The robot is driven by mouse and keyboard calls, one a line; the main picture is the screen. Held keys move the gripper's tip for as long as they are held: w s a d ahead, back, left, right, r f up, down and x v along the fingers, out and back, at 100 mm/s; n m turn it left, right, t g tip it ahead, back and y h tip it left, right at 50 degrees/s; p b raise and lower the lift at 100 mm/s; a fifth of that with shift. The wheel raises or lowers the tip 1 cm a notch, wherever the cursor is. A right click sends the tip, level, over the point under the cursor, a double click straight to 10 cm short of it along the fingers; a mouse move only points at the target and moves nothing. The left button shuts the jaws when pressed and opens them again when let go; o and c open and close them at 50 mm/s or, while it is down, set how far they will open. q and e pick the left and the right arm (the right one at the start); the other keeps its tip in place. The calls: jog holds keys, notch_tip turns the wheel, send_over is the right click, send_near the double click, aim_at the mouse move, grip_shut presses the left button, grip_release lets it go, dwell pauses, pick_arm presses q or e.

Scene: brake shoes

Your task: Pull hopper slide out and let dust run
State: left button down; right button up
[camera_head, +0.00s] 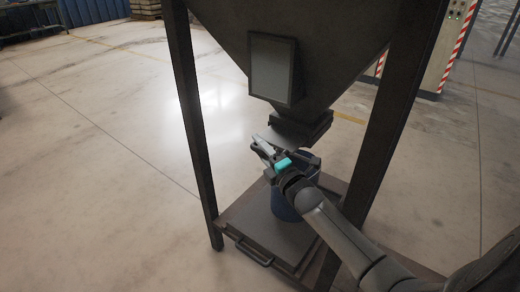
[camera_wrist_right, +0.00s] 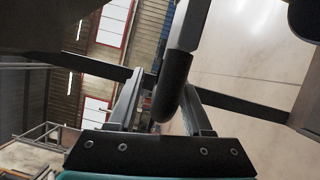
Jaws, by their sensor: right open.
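The dark hopper (camera_head: 330,60) narrows to an outlet (camera_head: 305,128) above a blue drum (camera_head: 285,205). A light grey plate, seemingly the slide (camera_head: 287,134), sticks out of the outlet's front left. My right gripper (camera_head: 268,147) is just below and in front of it, above the drum. In the right wrist view my right gripper (camera_wrist_right: 160,103) is open. A dark rounded grip (camera_wrist_right: 172,88) on a grey bar lies between its two fingers, closer to the right one; I cannot tell whether it touches. My left gripper is not in view. No falling dust shows.
Dark hopper legs (camera_head: 194,120) stand on both sides of my right arm's work area. The drum stands on a low dark platform (camera_head: 245,215) with a front handle (camera_head: 254,252). A striped cabinet (camera_head: 440,55) is at the back right. The floor at left is clear.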

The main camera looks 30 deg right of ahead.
jog(key=shift+w, duration=0.15)
jog(key=shift+c, duration=0.3)
grip_shut()
jog(key=shift+r, duration=0.1)
